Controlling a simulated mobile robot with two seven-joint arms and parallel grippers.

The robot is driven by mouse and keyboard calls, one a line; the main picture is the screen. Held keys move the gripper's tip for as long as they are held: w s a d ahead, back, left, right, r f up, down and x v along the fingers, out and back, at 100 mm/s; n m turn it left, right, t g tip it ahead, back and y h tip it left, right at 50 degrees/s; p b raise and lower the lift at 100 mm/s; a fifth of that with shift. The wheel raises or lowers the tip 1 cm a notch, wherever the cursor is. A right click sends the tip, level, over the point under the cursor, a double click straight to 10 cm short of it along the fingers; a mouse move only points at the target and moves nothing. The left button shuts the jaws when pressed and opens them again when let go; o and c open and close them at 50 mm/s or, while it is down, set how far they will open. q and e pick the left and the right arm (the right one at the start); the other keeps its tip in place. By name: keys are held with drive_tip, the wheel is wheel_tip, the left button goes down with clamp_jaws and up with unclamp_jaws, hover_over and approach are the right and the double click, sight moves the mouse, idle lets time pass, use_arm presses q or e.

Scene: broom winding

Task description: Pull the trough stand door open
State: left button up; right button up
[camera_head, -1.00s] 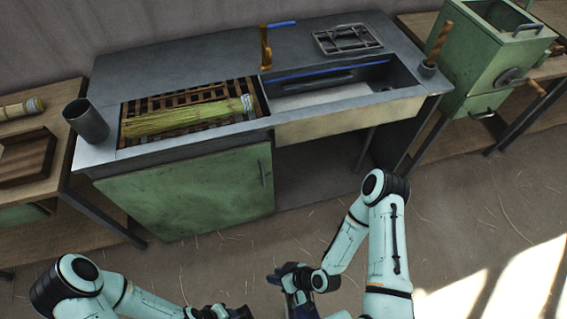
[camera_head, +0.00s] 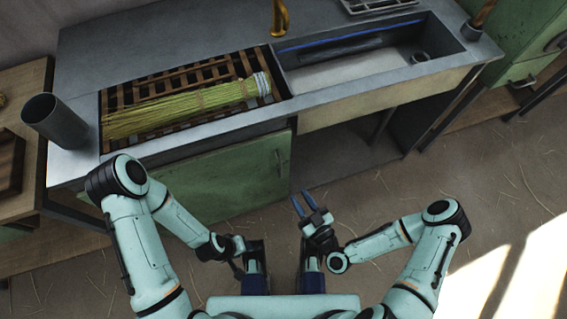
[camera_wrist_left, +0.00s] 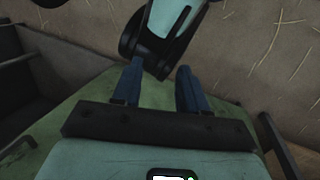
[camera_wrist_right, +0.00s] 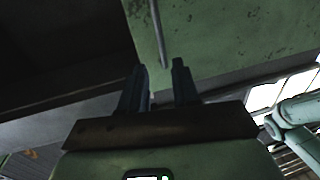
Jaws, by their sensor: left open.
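The trough stand door (camera_head: 225,180) is a worn green panel, shut, under the left part of the grey stand. Its slim vertical handle (camera_head: 278,163) is near the door's right edge. My right gripper (camera_head: 300,196) is open and empty, below and slightly right of the handle. In the right wrist view the handle (camera_wrist_right: 158,35) lies ahead of the gap between my two fingers (camera_wrist_right: 158,72), apart from them. My left gripper (camera_wrist_left: 159,68) is open and empty in the left wrist view. In the head view its fingers are hard to make out, low near my body.
A broom bundle (camera_head: 180,107) lies on the slatted rack in the stand top, left of a trough basin (camera_head: 360,68). A grey cup (camera_head: 55,120) stands at the left corner. Open floor lies right of my right arm.

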sight(281, 169)
use_arm(q)
drive_tip(key=shift+w+a+f+t+b, duration=0.2)
drive_tip(key=shift+w+a+f+b, duration=0.15)
drive_tip(key=shift+w+f, duration=0.15)
drive_tip(key=shift+w+a+f+t+b, duration=0.2)
drive_tip(key=shift+w+f+b, duration=0.15)
drive_tip(key=shift+w, duration=0.15)
use_arm(e)
drive_tip(key=x, duration=1.2)
drive_tip(key=shift+w+a, duration=0.15)
clamp_jaws()
